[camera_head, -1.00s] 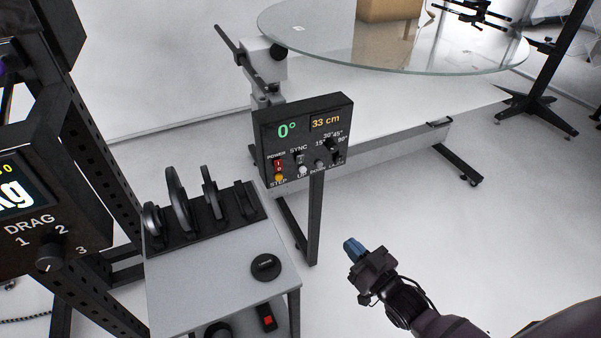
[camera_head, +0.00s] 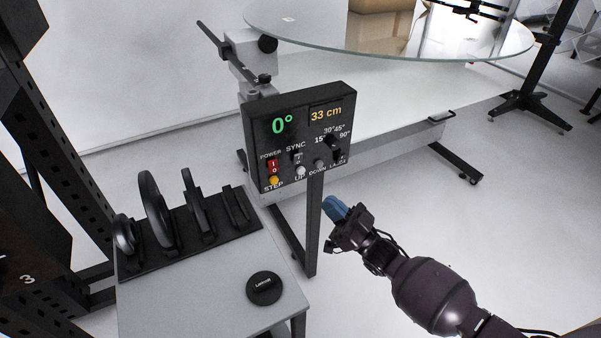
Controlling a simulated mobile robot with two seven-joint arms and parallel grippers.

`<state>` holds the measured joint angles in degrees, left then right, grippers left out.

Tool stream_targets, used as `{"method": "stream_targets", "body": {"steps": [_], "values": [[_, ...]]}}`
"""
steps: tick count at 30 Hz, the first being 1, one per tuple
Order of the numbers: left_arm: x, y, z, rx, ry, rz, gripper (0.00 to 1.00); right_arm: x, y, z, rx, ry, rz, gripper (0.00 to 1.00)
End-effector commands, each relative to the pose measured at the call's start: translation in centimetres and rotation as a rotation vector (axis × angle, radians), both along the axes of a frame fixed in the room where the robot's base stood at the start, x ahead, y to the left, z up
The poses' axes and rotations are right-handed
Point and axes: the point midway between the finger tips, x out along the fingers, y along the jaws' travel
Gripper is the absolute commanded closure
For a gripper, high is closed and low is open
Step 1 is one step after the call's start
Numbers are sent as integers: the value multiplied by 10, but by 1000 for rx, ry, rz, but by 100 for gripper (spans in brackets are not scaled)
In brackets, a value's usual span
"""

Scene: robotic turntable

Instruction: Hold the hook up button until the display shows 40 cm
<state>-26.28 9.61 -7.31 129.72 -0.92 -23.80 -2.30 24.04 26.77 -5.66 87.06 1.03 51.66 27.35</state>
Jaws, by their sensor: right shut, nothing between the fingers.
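A black control panel (camera_head: 300,134) stands on a dark post in the middle of the head view. Its display (camera_head: 326,115) reads 33 cm in orange, and a green 0° shows to its left. A white UP button (camera_head: 300,171) sits on the lower row, with a grey DOWN button (camera_head: 319,165) to its right. A yellow STEP button (camera_head: 274,180) is at the lower left. My right gripper (camera_head: 335,208) has blue fingertips, is shut and empty, and is below and right of the panel, apart from it. My left gripper is not in view.
A glass turntable (camera_head: 390,50) with a cardboard box on it is behind the panel. A grey cart (camera_head: 190,290) with black discs in a rack and a round black cap (camera_head: 264,288) stands at the lower left. A dark perforated frame is at the far left.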

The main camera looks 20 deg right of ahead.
Motion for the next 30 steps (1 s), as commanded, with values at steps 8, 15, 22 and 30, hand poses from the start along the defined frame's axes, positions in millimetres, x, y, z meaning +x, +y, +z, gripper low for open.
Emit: {"method": "stream_targets", "body": {"steps": [8, 15, 22, 30], "values": [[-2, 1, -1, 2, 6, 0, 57, 0, 0, 1, -1, 0, -1, 100], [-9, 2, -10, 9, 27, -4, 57, 14, 1, -2, -1, 2, -1, 100], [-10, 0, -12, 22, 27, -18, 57, 41, 2, -4, -1, 5, -1, 100], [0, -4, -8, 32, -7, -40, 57, 71, 3, -3, 0, 4, -1, 100]]}}
